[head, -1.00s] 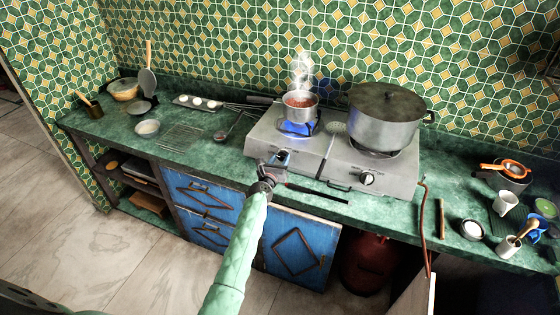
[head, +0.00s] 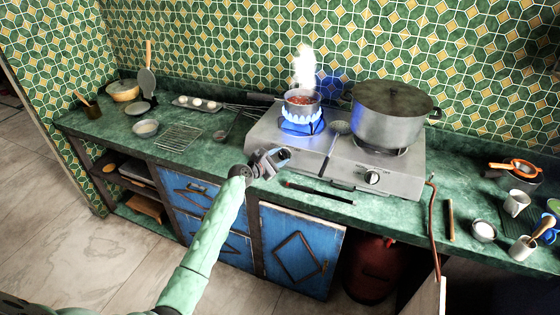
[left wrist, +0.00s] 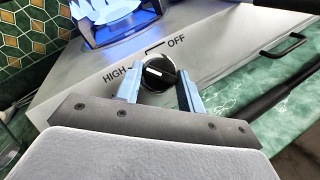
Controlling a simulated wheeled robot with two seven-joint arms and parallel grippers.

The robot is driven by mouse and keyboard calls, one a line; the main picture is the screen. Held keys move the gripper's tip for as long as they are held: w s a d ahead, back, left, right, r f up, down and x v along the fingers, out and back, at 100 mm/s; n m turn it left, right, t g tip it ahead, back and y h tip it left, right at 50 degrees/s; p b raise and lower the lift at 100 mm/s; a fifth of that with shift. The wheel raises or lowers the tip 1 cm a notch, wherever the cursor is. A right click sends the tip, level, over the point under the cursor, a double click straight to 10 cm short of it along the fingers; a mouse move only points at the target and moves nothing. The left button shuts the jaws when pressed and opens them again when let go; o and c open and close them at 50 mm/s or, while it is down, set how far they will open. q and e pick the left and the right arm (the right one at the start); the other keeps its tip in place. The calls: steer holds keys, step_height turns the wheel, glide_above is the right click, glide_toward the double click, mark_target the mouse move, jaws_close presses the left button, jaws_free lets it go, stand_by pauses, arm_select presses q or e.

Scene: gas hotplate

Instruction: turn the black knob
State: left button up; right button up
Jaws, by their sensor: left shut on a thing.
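The black knob (left wrist: 158,74) is on the sloped front of the left burner of the steel hotplate (head: 391,184). It has a white pointer line, slanted, and the panel is marked HIGH at left and OFF above right. My left gripper (left wrist: 160,92) has one finger on each side of the knob and is shut on it. In the head view my left gripper (head: 280,158) is at the front of the left burner and hides the knob. A tall blue flame (head: 301,122) burns under the small pot (head: 302,107). My right gripper is not in view.
A large lidded pot (head: 389,122) stands on the right burner, above a second knob (head: 372,177). A dark rod (head: 320,193) lies along the counter's front edge. A wire rack (head: 178,138) and bowl (head: 145,128) are at left.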

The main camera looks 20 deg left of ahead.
arm_select(q)
steer(key=shift+w+a+m+g+h, duration=0.1)
steer(key=shift+m+g+h, duration=0.2)
steer(key=shift+m+g, duration=0.55)
steer(key=m+g, duration=0.1)
steer(key=m, duration=0.2)
steer(key=shift+a+r, duration=0.1)
steer(key=shift+r, duration=0.1)
steer(key=shift+w+r+m+g+h, duration=0.1)
steer(key=shift+m+g+h, duration=0.3)
steer(key=shift+m, duration=0.85)
steer(key=shift+m+g, duration=0.55)
steer(key=shift+m, duration=0.15)
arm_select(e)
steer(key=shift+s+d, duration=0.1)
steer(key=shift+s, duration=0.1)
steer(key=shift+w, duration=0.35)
arm_select(q)
steer(key=o, duration=0.9)
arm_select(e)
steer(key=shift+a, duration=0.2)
